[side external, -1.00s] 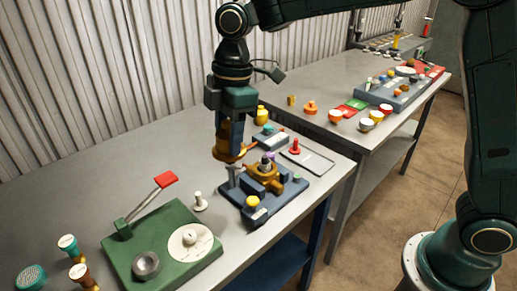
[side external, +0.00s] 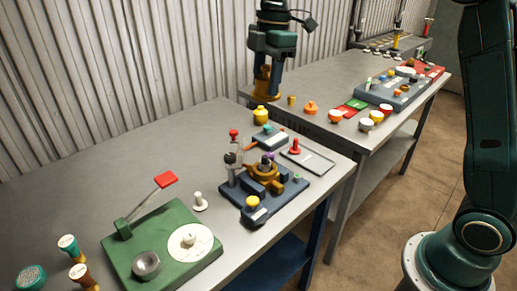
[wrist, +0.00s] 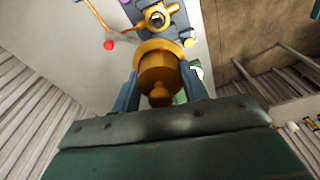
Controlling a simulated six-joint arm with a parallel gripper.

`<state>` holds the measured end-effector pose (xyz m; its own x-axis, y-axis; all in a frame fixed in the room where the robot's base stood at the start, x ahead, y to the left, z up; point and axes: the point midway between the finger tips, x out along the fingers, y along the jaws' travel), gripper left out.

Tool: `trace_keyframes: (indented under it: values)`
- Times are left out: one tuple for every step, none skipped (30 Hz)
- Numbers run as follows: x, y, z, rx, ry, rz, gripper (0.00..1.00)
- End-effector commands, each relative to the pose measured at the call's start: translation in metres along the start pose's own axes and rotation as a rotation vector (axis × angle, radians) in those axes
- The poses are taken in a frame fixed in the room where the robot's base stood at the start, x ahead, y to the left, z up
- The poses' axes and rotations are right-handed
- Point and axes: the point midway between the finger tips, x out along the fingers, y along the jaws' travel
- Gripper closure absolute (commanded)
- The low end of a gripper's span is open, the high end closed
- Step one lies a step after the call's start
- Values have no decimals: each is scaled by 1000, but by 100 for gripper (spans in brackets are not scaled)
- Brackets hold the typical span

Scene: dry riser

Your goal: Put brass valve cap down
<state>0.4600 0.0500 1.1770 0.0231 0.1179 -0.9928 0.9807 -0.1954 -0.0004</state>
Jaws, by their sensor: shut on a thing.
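My gripper (side external: 268,80) is shut on the brass valve cap (side external: 263,86). It holds the cap up in the air, above the back right part of the near bench. In the wrist view the cap (wrist: 158,72) sits between the two fingers, wide flange away from the camera. The dark blue fixture (side external: 285,198) stands on the near bench, below and in front of the gripper in the side view. A brass valve body (side external: 262,180) is mounted on it, with a purple piece on top. The fixture also shows beyond the cap in the wrist view (wrist: 178,22).
A green base (side external: 150,225) with a red-tipped lever stands at the front left of the near bench (side external: 80,190). The far bench (side external: 300,90) holds several coloured cups.

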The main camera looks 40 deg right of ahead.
Motion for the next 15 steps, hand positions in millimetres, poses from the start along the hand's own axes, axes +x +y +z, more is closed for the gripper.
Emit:
trace_keyframes:
  values:
    - [1, 0, 0, 0, 1, 0, 84]
    - [3, 0, 0, 0, 2, 0, 84]
    - [5, 0, 0, -1, 2, -1, 84]
    - [7, 0, 0, 1, 3, -2, 84]
    - [9, 0, 0, 0, 3, -2, 84]
    - [12, 0, 0, 1, 3, -2, 84]
    - [15, 0, 0, 0, 3, -2, 84]
    - [18, 0, 1, 2, 3, -2, 84]
    - [22, -1, 2, 0, 2, -2, 84]
    - [25, -1, 2, 0, 1, -2, 84]
    - [28, -1, 3, 1, -1, -1, 84]
    - [37, -1, 4, 0, 0, -4, 84]
    - [43, -1, 4, 0, 1, -4, 84]
    - [49, -1, 5, 0, 0, -4, 84]
    - [56, -1, 6, 0, -1, -4, 84]
